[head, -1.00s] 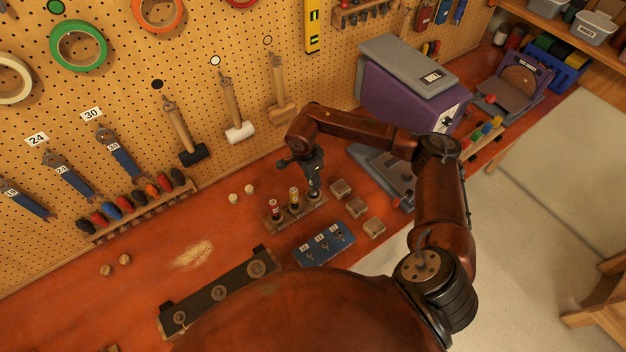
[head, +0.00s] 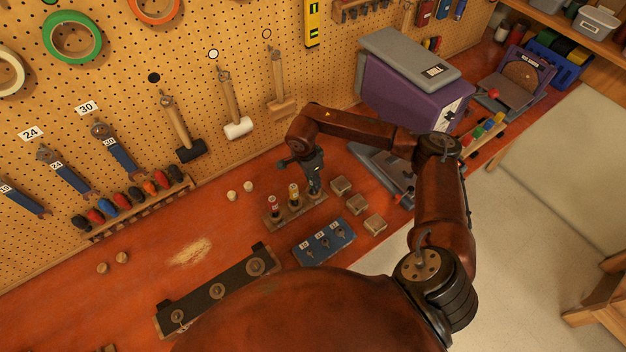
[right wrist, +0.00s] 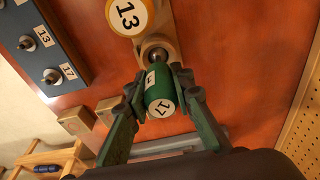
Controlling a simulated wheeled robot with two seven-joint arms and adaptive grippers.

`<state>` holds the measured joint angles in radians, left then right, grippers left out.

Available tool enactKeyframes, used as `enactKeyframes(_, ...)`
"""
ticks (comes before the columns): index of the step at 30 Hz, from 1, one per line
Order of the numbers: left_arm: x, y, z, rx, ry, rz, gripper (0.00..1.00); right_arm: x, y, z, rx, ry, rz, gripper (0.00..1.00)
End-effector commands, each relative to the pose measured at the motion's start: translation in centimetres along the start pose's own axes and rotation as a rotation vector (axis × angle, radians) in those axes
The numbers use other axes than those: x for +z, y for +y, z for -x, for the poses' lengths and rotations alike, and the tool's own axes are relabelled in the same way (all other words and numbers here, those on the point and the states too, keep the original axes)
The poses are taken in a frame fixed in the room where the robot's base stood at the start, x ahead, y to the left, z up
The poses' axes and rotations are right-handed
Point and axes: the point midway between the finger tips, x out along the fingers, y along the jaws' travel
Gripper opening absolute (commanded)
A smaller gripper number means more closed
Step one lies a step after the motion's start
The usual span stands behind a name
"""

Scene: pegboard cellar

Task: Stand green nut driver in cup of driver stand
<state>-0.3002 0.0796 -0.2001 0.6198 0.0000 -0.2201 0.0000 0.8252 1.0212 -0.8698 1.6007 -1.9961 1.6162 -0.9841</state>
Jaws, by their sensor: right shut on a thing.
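The green nut driver (right wrist: 158,92), labelled 17, is between the fingers of my right gripper (right wrist: 160,102) in the right wrist view. Its metal shaft points at the end cup (right wrist: 155,48) of the wooden driver stand and overlaps the cup's ring. I cannot tell how deep the tip sits. In the head view my right gripper (head: 314,184) is over the right end of the driver stand (head: 283,220) and hides the driver there. A red driver (head: 273,205) and a yellow driver (head: 294,194) stand in its other cups. My left gripper is out of view.
A blue socket holder (head: 325,243) lies in front of the stand. A dark rail (head: 218,290) lies to the front left.

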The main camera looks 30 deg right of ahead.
Motion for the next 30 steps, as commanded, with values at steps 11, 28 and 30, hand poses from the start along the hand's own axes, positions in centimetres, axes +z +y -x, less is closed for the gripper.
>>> enactKeyframes(11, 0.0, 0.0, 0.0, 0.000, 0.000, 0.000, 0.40, 0.0, -0.1, 0.1, -0.001, 0.000, 0.000, 0.33)
enactKeyframes(28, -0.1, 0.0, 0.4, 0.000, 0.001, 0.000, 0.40, -0.1, -0.1, 0.8, -0.002, 0.000, -0.001, 0.42)
enactKeyframes(30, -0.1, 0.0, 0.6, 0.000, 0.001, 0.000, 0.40, -0.2, -0.1, 1.3, -0.002, 0.001, -0.001, 0.42)
